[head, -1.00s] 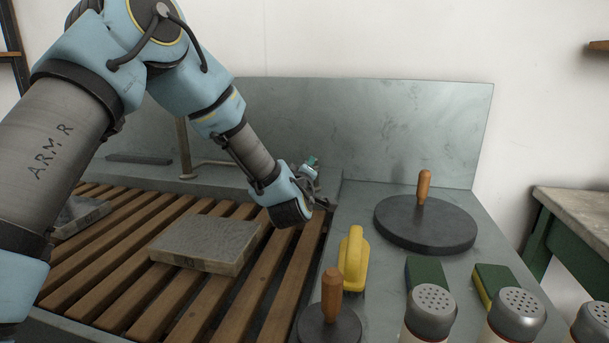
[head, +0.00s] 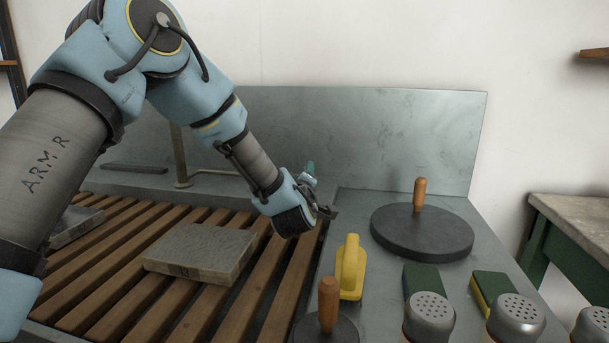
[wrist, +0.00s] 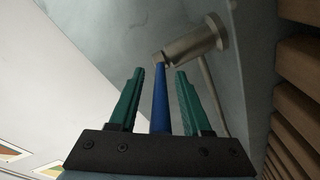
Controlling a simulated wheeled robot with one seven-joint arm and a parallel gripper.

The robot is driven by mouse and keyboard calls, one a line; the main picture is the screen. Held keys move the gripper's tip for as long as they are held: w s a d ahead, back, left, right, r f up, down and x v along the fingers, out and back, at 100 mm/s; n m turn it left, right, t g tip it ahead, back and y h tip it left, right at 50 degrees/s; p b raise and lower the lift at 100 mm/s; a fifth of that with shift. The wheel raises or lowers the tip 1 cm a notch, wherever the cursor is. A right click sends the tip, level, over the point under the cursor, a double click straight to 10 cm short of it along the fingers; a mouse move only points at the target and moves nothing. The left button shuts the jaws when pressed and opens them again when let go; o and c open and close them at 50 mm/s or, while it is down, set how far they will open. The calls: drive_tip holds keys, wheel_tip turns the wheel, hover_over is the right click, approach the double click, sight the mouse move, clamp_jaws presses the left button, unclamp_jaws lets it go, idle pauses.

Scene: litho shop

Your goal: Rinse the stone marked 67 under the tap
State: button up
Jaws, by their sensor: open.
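A grey stone (head: 200,250) lies flat on the wooden slats in the head view. A mark shows on its front edge, but I cannot read it. A second stone (head: 76,226) lies at the far left, partly behind my arm. My gripper (head: 312,182) is beyond the first stone, near the back panel at the right end of the slats. In the wrist view my gripper (wrist: 160,72) is open, with green fingers on either side of a blue bar (wrist: 160,100). The bar appears to join a metal tap fitting (wrist: 197,42). I cannot tell whether the fingers touch it.
An upright pipe (head: 179,155) stands behind the slats, partly hidden by my arm. On the right ledge are a dark disc with a wooden handle (head: 422,232), a yellow-handled tool (head: 350,270), sponges (head: 494,287) and shaker cans (head: 515,318). The slats right of the stone are clear.

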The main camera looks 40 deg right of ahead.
drive_tip(key=b+v, duration=0.2)
drive_tip(key=v, duration=0.9)
idle(0.4)
